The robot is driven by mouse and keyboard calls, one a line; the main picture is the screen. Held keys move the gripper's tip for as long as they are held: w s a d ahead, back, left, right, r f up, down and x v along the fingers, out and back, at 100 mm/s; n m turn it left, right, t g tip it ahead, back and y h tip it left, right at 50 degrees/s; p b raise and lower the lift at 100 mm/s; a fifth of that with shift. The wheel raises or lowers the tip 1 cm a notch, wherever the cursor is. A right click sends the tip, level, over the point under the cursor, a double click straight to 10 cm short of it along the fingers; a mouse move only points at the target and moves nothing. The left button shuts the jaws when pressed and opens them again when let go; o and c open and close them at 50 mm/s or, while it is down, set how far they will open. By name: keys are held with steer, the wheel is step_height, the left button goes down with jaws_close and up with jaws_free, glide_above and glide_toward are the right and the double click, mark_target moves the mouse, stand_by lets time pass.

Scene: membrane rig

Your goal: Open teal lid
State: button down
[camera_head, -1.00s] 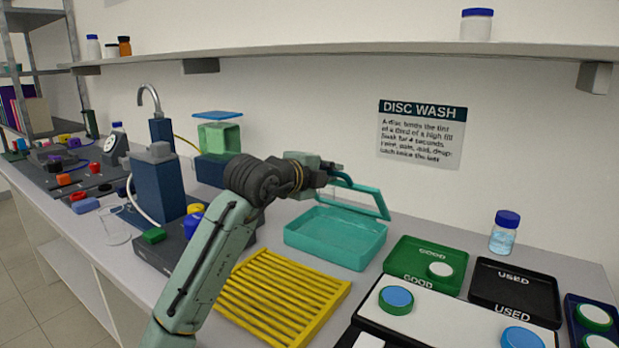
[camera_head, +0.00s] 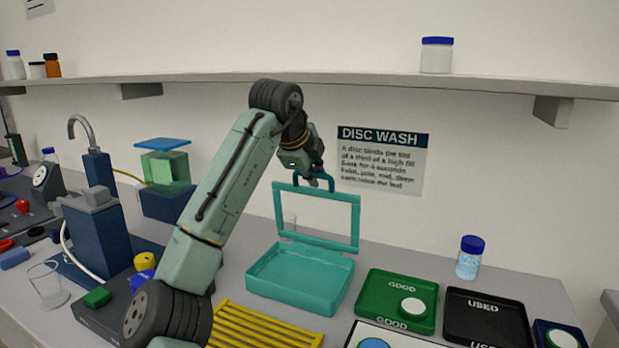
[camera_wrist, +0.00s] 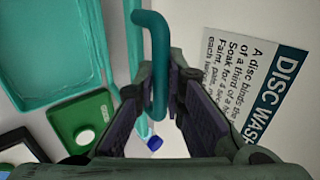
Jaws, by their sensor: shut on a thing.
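The teal lid (camera_head: 277,205) is a rectangular frame with a clear pane. It stands nearly upright at the back edge of the teal tray (camera_head: 300,278). A darker teal handle loop (camera_head: 328,178) sits at the lid's top edge. My gripper (camera_head: 314,178) is at the top of the lid, shut on the handle. In the wrist view the handle (camera_wrist: 158,60) passes between my two fingers (camera_wrist: 160,120). The tray (camera_wrist: 45,50) lies uncovered at the upper left there. The exact finger contact is partly hidden in the head view.
A yellow rack (camera_head: 262,328) lies in front of the tray. The green GOOD tray (camera_head: 372,297) holds a white-topped disc, with the black USED tray (camera_head: 484,325) beside it. A blue-capped bottle (camera_head: 469,258) stands behind. A shelf (camera_head: 340,86) runs above my gripper.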

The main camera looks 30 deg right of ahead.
steer(key=shift+d+f, duration=0.2)
stand_by(0.3)
steer(key=c, duration=1.9)
jaws_free()
steer(key=shift+w, duration=0.1)
steer(key=shift+r, duration=0.1)
steer(key=v, duration=1.2)
steer(key=shift+d, duration=0.1)
